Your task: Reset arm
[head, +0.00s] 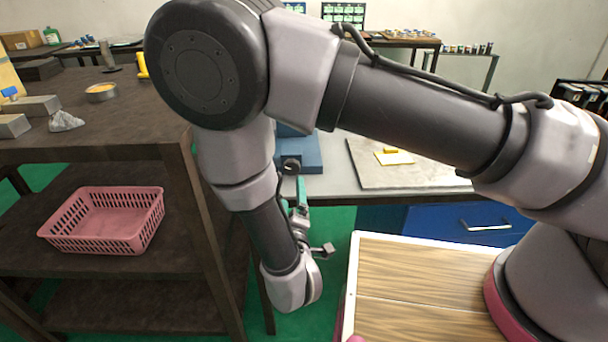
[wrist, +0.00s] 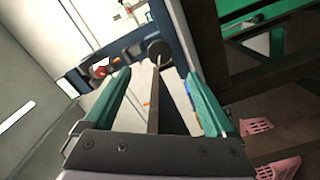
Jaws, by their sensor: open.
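My gripper (head: 301,186) points up beside the blue device (head: 303,153) at the near edge of the grey table in the head view. A dark ring-shaped part (head: 291,166) shows on the device's near side, close above the fingertips. In the wrist view the two green fingers of my gripper (wrist: 158,76) stand wide apart. A thin dark bar with a round dark end (wrist: 159,50) shows between them. I cannot tell whether a finger touches it. No held object is visible. Part of the blue device is hidden behind my arm.
A dark shelf table (head: 120,152) with a pink basket (head: 105,222) stands close on the left. A grey plate (head: 415,176) with a yellow piece (head: 393,157) lies on the grey table. A blue drawer (head: 440,225) is below. Green floor shows between the tables.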

